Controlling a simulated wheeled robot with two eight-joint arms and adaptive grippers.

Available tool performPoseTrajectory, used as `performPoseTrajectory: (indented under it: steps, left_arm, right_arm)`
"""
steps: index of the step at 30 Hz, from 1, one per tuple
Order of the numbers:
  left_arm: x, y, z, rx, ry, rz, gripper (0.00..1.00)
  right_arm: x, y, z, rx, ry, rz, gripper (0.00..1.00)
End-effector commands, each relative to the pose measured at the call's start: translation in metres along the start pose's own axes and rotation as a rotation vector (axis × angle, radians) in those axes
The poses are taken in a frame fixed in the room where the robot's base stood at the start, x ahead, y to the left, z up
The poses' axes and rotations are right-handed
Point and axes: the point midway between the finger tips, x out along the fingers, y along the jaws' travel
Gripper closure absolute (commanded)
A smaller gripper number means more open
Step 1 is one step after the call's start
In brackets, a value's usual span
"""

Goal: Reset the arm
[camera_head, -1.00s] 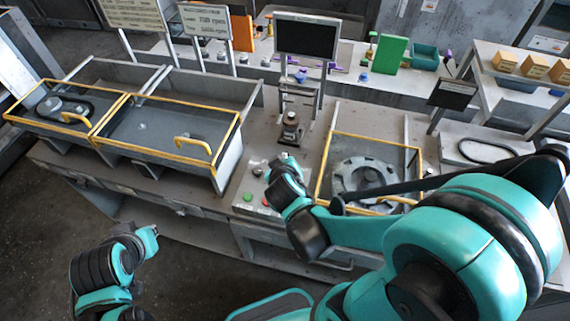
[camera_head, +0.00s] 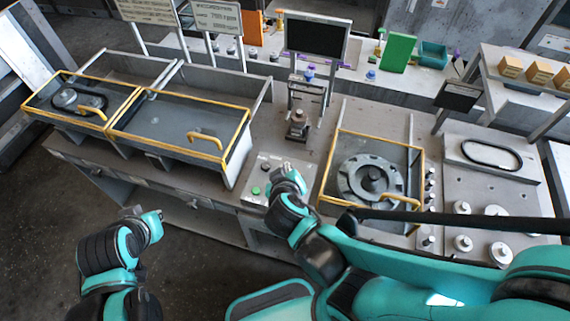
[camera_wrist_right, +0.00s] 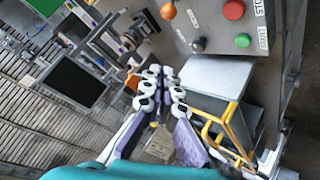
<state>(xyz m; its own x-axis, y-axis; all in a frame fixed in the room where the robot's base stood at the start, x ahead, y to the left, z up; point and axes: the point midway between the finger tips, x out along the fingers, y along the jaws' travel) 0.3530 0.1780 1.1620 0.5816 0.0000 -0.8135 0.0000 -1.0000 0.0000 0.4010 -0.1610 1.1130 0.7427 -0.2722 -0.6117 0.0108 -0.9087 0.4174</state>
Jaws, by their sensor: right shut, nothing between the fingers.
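My right arm reaches in from the lower right of the head view. Its gripper (camera_head: 287,178) is above the control panel (camera_head: 259,178) between the two workstations, apart from it as far as I can tell. In the right wrist view the fingers of the right gripper (camera_wrist_right: 164,88) are closed together with nothing between them. My left gripper (camera_head: 150,222) hangs over the floor at the lower left, in front of the bench. Its fingers are too small and turned away to read.
Two yellow-framed bays (camera_head: 165,137) stand on the left. A yellow-framed fixture holds a round grey housing (camera_head: 372,180) beside my right forearm. A black screen (camera_head: 316,38) stands behind. A black belt (camera_head: 491,155) lies at the right. The wrist view shows red (camera_wrist_right: 234,10) and green (camera_wrist_right: 243,40) buttons.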

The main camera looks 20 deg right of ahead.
Motion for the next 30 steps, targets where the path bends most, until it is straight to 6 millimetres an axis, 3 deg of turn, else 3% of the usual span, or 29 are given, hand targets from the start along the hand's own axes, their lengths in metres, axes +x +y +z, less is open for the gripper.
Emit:
performPoseTrajectory:
  steps: [10, 16, 21, 25, 30]
  left_arm:
    - [0.006, 0.000, 0.004, 0.000, 0.000, 0.000, 1.00]
    - [0.050, 0.000, 0.035, 0.000, 0.000, 0.000, 1.00]
    - [0.083, 0.000, 0.060, 0.000, 0.000, 0.000, 1.00]
    - [0.096, 0.000, 0.069, 0.000, 0.000, 0.000, 1.00]
    - [0.099, 0.000, 0.070, 0.000, 0.000, 0.000, 1.00]
  right_arm:
    - [0.005, 0.000, 0.007, 0.011, -0.017, -0.008, 1.00]
    - [0.027, -0.006, 0.052, 0.109, -0.139, -0.109, 1.00]
    - [0.026, -0.011, 0.081, 0.219, -0.204, -0.228, 1.00]
    - [0.019, -0.014, 0.087, 0.275, -0.213, -0.288, 1.00]
    - [0.014, -0.014, 0.087, 0.295, -0.212, -0.311, 1.00]
